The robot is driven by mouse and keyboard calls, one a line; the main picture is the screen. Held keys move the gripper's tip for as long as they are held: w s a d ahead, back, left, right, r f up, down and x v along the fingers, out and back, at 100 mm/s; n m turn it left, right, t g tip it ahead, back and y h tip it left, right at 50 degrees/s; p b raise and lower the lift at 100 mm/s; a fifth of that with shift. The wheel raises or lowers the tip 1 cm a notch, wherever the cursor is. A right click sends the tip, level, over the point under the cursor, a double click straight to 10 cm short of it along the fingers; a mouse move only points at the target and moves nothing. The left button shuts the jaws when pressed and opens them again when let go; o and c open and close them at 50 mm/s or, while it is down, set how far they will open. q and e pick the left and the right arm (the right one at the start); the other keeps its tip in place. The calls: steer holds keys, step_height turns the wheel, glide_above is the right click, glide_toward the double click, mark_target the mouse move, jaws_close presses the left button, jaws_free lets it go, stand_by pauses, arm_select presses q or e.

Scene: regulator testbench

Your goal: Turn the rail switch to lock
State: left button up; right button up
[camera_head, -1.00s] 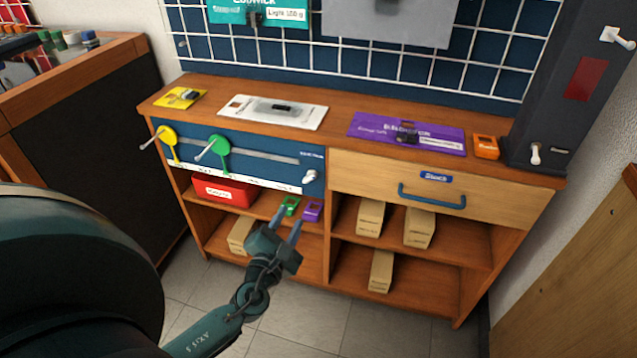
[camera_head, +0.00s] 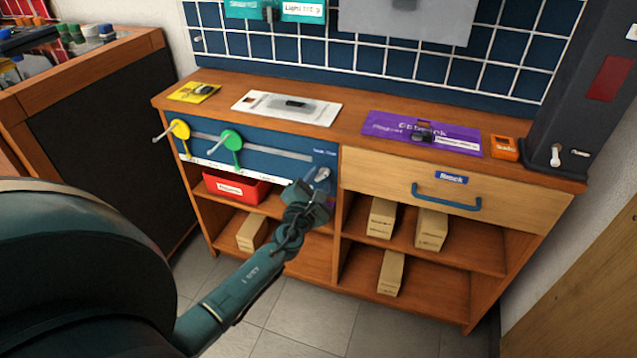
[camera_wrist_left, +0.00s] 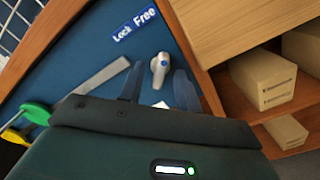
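The rail switch (camera_head: 322,174) is a small light-grey knob at the right end of the blue rail panel (camera_head: 262,149). In the left wrist view the switch (camera_wrist_left: 159,68) stands just beyond my fingertips, below a blue label (camera_wrist_left: 134,24) reading "Lock" and "Free". My left gripper (camera_head: 314,188) is in front of the switch and partly covers it. In the left wrist view its two fingers (camera_wrist_left: 158,80) are apart, one on each side of the switch as seen from here; I cannot tell whether they touch it. My right gripper is not in view.
A yellow (camera_head: 180,130) and a green handle (camera_head: 232,140) sit on the rail left of the switch. A red bin (camera_head: 236,187) is on the shelf below. The wooden drawer (camera_head: 400,185) with a blue handle is close on the right.

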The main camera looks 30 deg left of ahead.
arm_select(q)
steer(key=shift+c, duration=0.2)
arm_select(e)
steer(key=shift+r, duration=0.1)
arm_select(q)
jaws_close()
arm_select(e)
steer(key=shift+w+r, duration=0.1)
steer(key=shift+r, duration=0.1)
